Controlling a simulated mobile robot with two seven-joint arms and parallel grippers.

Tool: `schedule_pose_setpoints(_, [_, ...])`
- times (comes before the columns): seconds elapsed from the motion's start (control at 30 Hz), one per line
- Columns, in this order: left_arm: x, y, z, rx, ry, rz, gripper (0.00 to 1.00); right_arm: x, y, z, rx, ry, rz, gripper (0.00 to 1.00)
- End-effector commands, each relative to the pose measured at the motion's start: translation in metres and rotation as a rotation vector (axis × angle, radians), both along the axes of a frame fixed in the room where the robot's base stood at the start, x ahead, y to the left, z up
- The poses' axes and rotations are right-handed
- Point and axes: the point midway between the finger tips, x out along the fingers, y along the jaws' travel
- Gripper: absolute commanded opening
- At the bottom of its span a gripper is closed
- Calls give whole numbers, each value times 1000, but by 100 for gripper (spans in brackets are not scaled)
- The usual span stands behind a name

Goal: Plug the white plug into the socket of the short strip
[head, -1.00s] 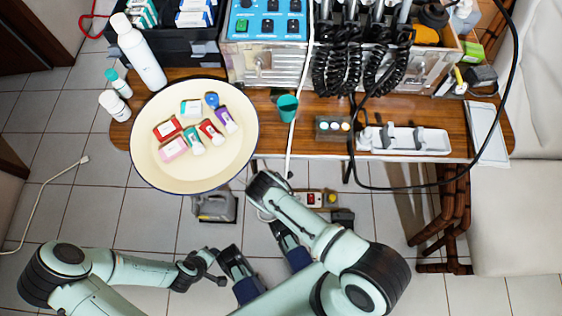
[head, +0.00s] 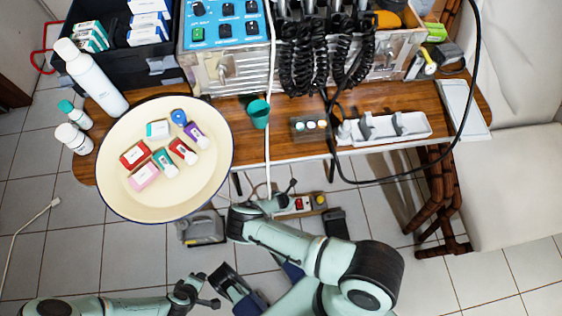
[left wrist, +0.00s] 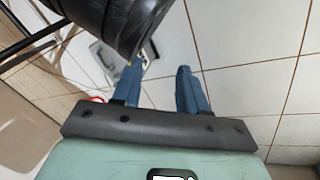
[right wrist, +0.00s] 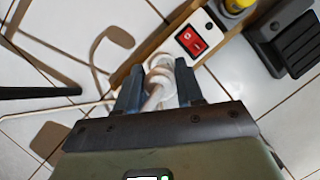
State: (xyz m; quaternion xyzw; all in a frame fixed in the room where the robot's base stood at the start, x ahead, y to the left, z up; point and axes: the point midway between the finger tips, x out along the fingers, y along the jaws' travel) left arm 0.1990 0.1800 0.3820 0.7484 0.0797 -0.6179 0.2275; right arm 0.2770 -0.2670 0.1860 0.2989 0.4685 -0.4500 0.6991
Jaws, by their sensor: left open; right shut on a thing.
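The white plug (right wrist: 160,84) is between the fingers of my right gripper (right wrist: 160,92), which is shut on it. Its pale cord loops around it. The short strip (right wrist: 150,45) lies just ahead of the fingers, with a red switch (right wrist: 190,40) on it. The plug is close to the strip's end; the socket is hidden behind it, and I cannot tell whether they touch. In the head view the right gripper (head: 285,197) is beside the strip (head: 297,205) on the floor. My left gripper (left wrist: 157,80) is open and empty, low at the left (head: 205,292).
The wooden table (head: 230,115) stands above the strip, with a cream basin (head: 125,195) overhanging its front. A grey device (head: 203,229) and a black pedal (right wrist: 285,35) lie on the floor beside the strip. A white cord (head: 269,100) hangs down from the table.

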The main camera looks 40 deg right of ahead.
Motion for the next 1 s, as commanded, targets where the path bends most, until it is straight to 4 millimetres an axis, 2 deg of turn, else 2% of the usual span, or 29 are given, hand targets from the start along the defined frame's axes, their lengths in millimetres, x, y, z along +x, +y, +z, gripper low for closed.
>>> schedule_pose_setpoints(0.17, [-9, 2, -10, -1, 31, 3, 43, 0, -1, -8, 0, 2, 1, 5])
schedule_pose_setpoints(0.7, [-60, 9, -51, -11, 203, 14, 43, 0, 0, -40, 0, 2, 1, 5])
schedule_pose_setpoints(1.0, [-88, 12, -66, -18, 295, 23, 43, 0, 0, -55, -1, 1, 1, 5])
